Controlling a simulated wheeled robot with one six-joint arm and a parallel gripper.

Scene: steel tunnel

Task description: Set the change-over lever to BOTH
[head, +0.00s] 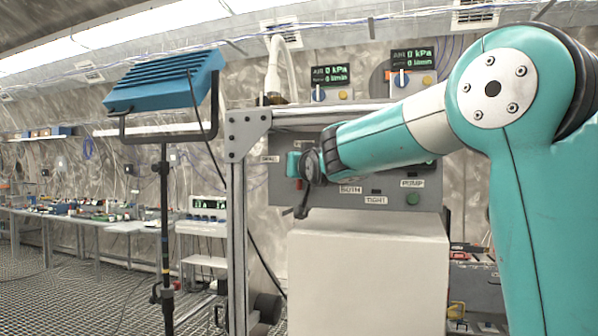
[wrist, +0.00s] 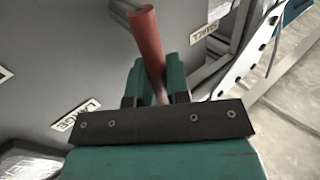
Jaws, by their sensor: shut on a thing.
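The grey control panel (head: 390,196) is behind the white block. It carries labels SMALL (head: 269,159), BOTH (head: 350,189), TIGHT and PUMP. The change-over lever is a red bar (wrist: 147,40) in the wrist view, between my gripper's two green fingers. My gripper (wrist: 160,78) is shut on it. In the head view my gripper (head: 294,164) is at the panel's left part, near SMALL, with a bit of red below it. In the wrist view the SMALL label (wrist: 205,22) is upper right of the lever and LARGE (wrist: 76,115) is lower left. My arm covers part of the panel.
A white block (head: 368,265) stands in front of the panel. A grey frame post (head: 237,220) is to the left, beside a blue lamp (head: 165,82) on a stand. A green button (head: 412,199) is below PUMP. Two displays (head: 328,75) are above.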

